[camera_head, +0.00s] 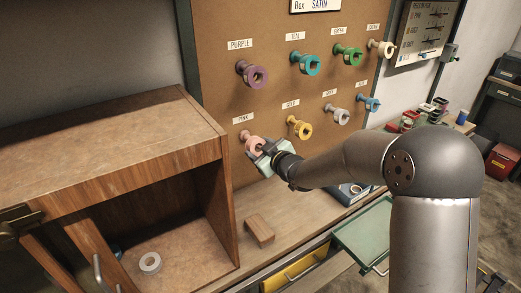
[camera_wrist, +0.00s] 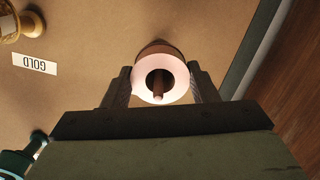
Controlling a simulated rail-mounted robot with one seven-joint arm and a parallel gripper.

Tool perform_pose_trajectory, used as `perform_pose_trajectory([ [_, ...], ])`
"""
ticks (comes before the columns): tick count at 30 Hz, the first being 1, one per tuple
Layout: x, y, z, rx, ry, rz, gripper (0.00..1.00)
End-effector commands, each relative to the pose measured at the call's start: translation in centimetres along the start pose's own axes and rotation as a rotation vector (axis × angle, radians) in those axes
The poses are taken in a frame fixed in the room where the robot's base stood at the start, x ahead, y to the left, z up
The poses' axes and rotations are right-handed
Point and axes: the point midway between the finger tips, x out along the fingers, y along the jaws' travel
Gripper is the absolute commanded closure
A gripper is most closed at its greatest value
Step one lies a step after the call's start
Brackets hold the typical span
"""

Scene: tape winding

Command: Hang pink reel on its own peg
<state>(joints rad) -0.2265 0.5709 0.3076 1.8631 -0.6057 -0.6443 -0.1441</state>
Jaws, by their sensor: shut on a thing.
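The pink reel (camera_head: 254,145) is at the board under the PINK label (camera_head: 243,118), at the left end of the lower row. In the wrist view the reel (camera_wrist: 181,75) faces me, and a peg's rod (camera_wrist: 158,90) shows inside its centre hole. The reel looks to be around the peg, with a brown round base (camera_wrist: 158,47) behind it. My gripper (camera_head: 262,150) is shut on the reel, one finger on each side in the wrist view. How far the reel sits along the peg cannot be told.
Other reels hang nearby: purple (camera_head: 257,76) above, gold (camera_head: 302,130) to the right. An open wooden cabinet (camera_head: 150,140) stands left, with a pale ring (camera_head: 150,262) inside. A wooden block (camera_head: 259,231) lies on the bench below.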

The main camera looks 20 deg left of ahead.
Motion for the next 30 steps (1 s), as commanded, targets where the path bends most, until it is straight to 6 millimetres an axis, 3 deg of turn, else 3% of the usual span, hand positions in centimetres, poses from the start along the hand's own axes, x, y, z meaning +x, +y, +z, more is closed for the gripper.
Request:
perform_pose_trajectory([
  [7, 0.0, 0.0, 0.0, 0.0, 0.0, 0.0, 0.69],
  [8, 0.0, 0.0, 0.0, 0.0, 0.0, 0.0, 0.44],
  [10, 0.0, 0.0, 0.0, 0.0, 0.0, 0.0, 0.24],
  [11, 0.0, 0.0, 0.0, 0.0, 0.0, 0.0, 0.21],
  [22, -0.7, 0.1, 0.1, 0.0, -0.001, 0.001, 0.21],
  [26, -2.6, 0.1, 0.1, -0.002, 0.0, 0.003, 0.21],
  [30, -5.9, 0.1, 0.2, -0.003, -0.001, 0.004, 0.21],
])
